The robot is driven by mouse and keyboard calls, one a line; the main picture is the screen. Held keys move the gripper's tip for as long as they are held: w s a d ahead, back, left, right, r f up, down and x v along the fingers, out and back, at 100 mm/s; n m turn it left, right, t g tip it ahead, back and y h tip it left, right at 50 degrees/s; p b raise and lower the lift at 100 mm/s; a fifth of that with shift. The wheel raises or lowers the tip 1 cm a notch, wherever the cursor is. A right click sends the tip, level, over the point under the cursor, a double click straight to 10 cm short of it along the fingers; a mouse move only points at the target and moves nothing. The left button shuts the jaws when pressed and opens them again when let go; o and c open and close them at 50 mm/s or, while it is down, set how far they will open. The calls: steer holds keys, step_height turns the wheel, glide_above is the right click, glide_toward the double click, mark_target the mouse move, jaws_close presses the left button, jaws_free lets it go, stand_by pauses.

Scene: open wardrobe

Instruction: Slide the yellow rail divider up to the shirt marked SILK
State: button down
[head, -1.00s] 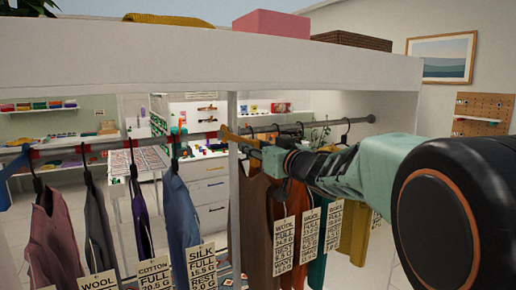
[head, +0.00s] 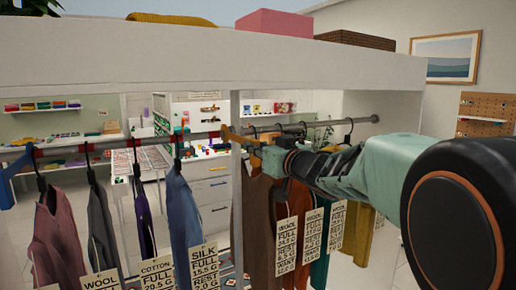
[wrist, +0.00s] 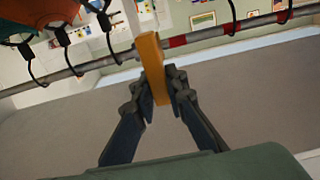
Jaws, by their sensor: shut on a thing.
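The yellow rail divider (head: 236,134) sits on the metal rail by the wardrobe's middle upright. It also shows in the wrist view (wrist: 151,62), crossing the rail. My gripper (wrist: 160,86) is shut on the divider, one finger on each side of it. In the head view my gripper (head: 262,155) reaches in from the right. The SILK shirt (head: 184,220) is blue and hangs left of the divider, with a stretch of rail between them. Its SILK tag (head: 204,268) hangs at its lower right.
A cotton garment (head: 144,220), a grey wool one (head: 101,225) and a mauve one (head: 58,240) hang further left. Brown and other tagged garments (head: 256,220) hang right of the upright (head: 236,200). A shelf board (head: 200,65) runs above the rail.

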steer(key=s+a+b, duration=0.7)
steer(key=s+a, duration=0.2)
steer(key=a, duration=0.3)
steer(key=shift+a+b, duration=0.3)
steer(key=shift+a, duration=0.1)
steer(key=shift+s, duration=0.1)
steer(key=c, duration=1.9)
jaws_free()
steer(key=shift+r, duration=0.1)
steer(key=shift+c, duration=0.2)
